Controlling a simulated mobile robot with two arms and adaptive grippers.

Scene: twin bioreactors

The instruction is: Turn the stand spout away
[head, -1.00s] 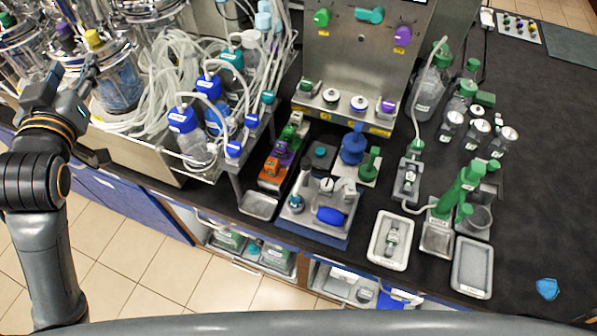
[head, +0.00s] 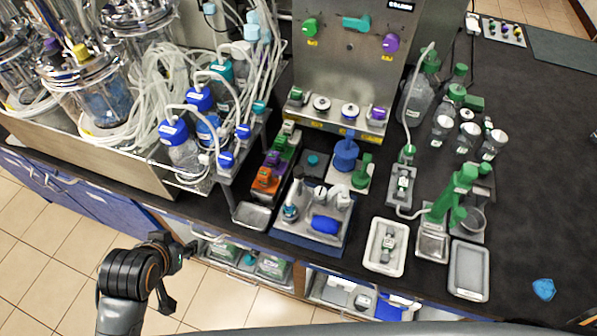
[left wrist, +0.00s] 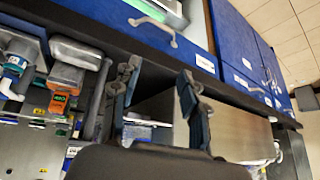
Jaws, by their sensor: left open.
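A green upright stand (head: 455,200) with a slanted arm rises at the right of the bench in the head view, beside a clear cup (head: 473,219). I cannot clearly tell which part is its spout. A blue stand (head: 345,157) and a smaller green post (head: 362,173) stand below the steel control panel. My left gripper (head: 184,277) is low in front of the bench, over the floor, far left of the green stand. Its two fingers are apart and empty in the left wrist view (left wrist: 160,98). My right gripper is not in view.
A white tray (head: 377,266) and a grey tray (head: 457,291) lie near the front edge. Blue-capped bottles (head: 181,150) with tangled tubing crowd the left rack. Glass jars (head: 492,146) stand behind the green stand. The dark bench (head: 550,200) at far right is mostly clear.

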